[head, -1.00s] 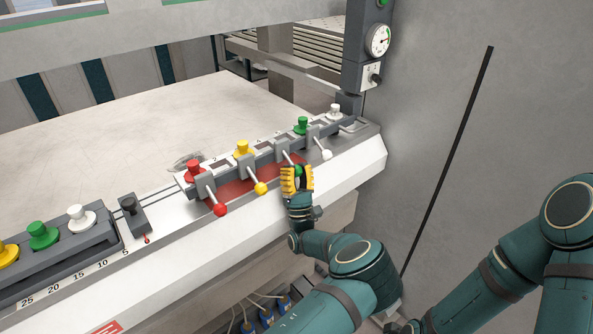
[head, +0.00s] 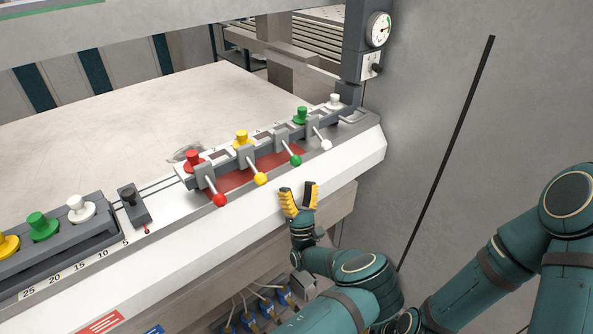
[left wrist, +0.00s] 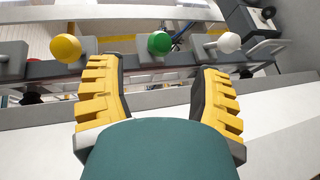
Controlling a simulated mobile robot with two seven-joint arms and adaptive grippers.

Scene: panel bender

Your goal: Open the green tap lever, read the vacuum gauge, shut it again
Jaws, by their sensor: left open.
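The green tap lever's ball (head: 295,160) shows on its metal rod, which slopes down toward me like the red, yellow and white levers beside it. The green ball also shows in the left wrist view (left wrist: 159,43), beyond and between the fingertips. My left gripper (head: 299,190) is open and empty, just in front of and below the green ball and apart from it. The vacuum gauge (head: 379,30) is a round white dial on the grey post at upper right; its reading is too small to tell. My right gripper is out of view.
The red lever (head: 220,199), yellow lever (head: 260,178) and white lever (head: 326,145) flank the green one closely. Coloured knobs stand behind them. A small switch box (head: 371,67) is under the gauge. The white sloped front (head: 230,228) below the levers is clear.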

